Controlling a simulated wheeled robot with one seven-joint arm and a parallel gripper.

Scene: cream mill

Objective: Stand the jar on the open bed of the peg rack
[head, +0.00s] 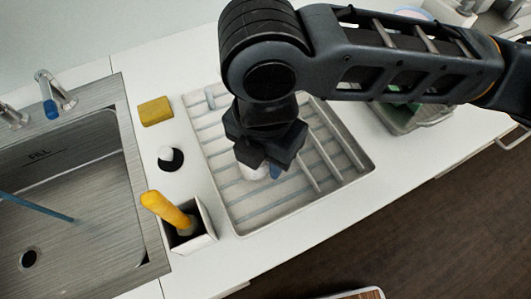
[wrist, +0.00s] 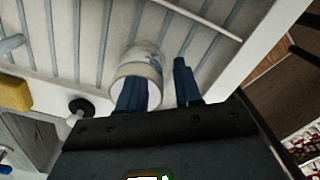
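The white jar (wrist: 146,62) with faint blue marks shows in the wrist view at my fingers, its round mouth facing the camera. In the head view, the jar (head: 254,173) is partly hidden under my gripper (head: 266,160), over the ribbed bed. My gripper (wrist: 160,75) is open: one dark blue finger overlaps the jar's mouth and seems to reach inside it, and the other is outside, to the right, with a gap to the wall. I cannot tell whether the jar touches the bed. The pale peg rack (head: 238,222) has a ribbed bed with long rails on its right side.
Left of the rack are a yellow sponge (head: 156,111), a black-and-white round item (head: 170,158) and a holder (head: 197,240) with a yellow-handled tool. A steel sink (head: 70,180) lies farther left. A greenish rack (head: 410,118) stands at the right. The front counter strip is clear.

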